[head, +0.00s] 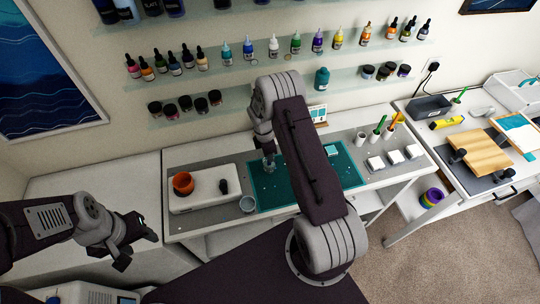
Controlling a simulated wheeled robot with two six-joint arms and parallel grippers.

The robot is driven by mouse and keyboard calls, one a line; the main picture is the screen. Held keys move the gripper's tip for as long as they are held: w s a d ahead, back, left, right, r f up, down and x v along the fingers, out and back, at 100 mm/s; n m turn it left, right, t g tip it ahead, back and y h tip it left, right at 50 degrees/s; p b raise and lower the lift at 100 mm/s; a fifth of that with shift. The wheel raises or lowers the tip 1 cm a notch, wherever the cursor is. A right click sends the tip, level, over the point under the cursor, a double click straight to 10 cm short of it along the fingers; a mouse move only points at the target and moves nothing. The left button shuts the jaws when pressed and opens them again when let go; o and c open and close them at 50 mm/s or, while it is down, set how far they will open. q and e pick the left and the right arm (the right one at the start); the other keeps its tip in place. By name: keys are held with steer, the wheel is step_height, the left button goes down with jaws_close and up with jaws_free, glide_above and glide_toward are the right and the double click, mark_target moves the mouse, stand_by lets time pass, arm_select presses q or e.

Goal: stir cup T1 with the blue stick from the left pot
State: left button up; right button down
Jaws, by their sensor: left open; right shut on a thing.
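My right gripper (268,152) points down over the back left part of the teal mat (262,198). It is shut on what seems to be the blue stick, mostly hidden by the fingers. A small clear bluish cup (269,165) stands right below it; I cannot read a label or tell whether the stick is inside. Another small grey-blue cup (247,204) stands at the mat's left edge. The left pot (360,139) is white and shows no stick. My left gripper (137,250) is open and empty at lower left, away from the cups.
Two more pots hold green (380,123) and orange sticks. Several white blocks (394,158) stand at right. Shelves with bottles (248,50) hang behind. My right arm hides part of the mat.

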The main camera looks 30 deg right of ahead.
steer(key=shift+r+p, duration=2.55)
steer(key=shift+r, duration=1)
step_height(320, 180, up, 5)
steer(key=p, duration=0.4)
steer(key=shift+r, duration=0.15)
steer(key=shift+s, duration=0.1)
steer(key=shift+f, duration=0.2)
